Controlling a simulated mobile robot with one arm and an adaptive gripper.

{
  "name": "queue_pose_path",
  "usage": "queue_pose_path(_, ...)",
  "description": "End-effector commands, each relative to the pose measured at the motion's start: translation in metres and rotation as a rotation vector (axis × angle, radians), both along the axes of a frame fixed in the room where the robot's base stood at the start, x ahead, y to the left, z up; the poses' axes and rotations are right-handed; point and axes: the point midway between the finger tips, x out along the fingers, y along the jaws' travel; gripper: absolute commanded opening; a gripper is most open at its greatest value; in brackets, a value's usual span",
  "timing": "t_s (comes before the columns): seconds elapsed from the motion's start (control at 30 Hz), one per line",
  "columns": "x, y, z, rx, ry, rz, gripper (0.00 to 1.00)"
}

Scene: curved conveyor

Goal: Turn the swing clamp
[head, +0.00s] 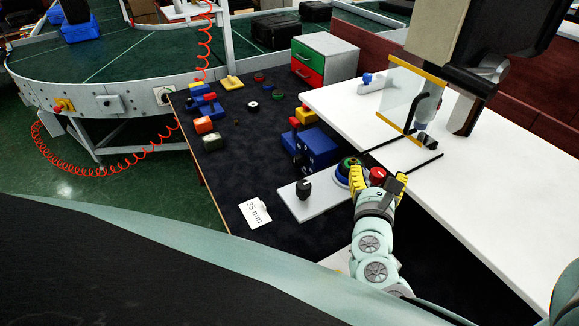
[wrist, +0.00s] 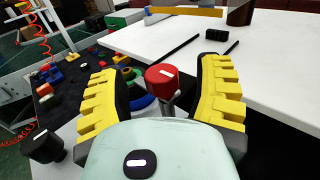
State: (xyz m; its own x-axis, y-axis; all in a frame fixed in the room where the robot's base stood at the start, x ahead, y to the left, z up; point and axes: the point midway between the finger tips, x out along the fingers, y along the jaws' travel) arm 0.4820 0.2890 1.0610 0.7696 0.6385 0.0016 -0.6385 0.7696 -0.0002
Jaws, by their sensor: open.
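A red round cap (head: 377,174) with a white mark, likely the swing clamp's top, stands beside a round blue-and-green part (head: 345,171). My gripper (head: 379,179) is open, with its yellow ribbed fingers on either side of the red cap in the picture. In the wrist view, the red cap (wrist: 161,77) appears between the fingertips (wrist: 160,72), with a visible gap on both sides. A grey post shows under it. I cannot tell how far ahead of the fingertips it is. Its lower part is hidden by the gripper in the head view.
A black knob (head: 304,188) stands on a pale plate (head: 292,204) to the left. A blue block (head: 317,148) is behind it. A white table (head: 470,195) with black rods and a clear yellow-framed panel (head: 412,97) lies right. Small coloured parts and a "35 mm" card (head: 255,213) lie left.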

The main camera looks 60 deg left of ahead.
Motion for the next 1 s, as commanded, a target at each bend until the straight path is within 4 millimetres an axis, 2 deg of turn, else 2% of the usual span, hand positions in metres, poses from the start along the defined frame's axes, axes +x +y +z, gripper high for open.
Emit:
queue_pose_path(0.23,-0.04,-0.03,-0.002,-0.007,0.005,0.012,0.65)
queue_pose_path(0.43,-0.064,-0.051,-0.001,-0.003,0.004,0.01,0.65)
queue_pose_path(0.7,-0.079,-0.064,0.0,-0.001,0.002,0.006,0.65)
queue_pose_path(1.0,-0.082,-0.066,0.0,-0.001,0.001,0.005,0.65)
